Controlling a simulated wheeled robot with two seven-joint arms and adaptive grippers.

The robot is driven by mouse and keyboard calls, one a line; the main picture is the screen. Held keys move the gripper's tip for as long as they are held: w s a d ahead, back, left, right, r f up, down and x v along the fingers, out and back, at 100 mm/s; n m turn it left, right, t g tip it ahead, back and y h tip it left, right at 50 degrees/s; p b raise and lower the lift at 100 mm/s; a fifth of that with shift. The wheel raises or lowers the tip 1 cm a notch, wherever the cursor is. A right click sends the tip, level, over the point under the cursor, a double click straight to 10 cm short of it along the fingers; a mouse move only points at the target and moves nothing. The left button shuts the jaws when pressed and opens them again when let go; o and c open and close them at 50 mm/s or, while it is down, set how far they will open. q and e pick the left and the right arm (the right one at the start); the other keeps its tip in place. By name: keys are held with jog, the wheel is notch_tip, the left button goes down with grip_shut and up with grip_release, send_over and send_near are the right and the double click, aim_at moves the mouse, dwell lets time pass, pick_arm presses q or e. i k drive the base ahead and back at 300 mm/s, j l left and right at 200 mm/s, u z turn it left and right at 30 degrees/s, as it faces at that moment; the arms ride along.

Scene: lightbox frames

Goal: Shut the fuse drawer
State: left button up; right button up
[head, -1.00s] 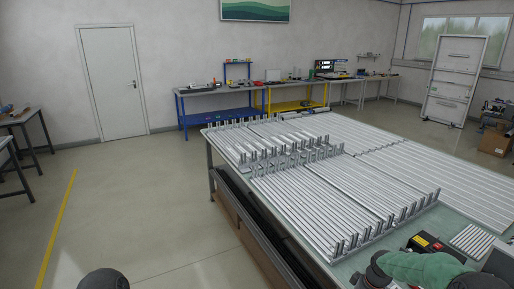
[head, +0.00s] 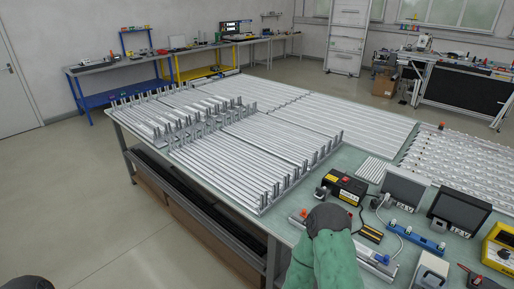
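I cannot pick out a fuse drawer for certain in the head view. A black box with a yellow label and a red part (head: 345,187) sits on the near part of the big bench. My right arm, green with a dark rounded end, covers part of the bench front. A dark part of my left arm shows at the bottom left. No fingers of either gripper are visible.
The big bench (head: 288,228) carries rows of metal profiles (head: 240,155) behind the devices. A blue strip (head: 414,237) and a white cable lie among the devices. Floor (head: 75,190) is clear to the left. More benches stand along the far wall.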

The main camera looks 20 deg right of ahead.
aim_at(320, 194)
jog(key=z, duration=1.3)
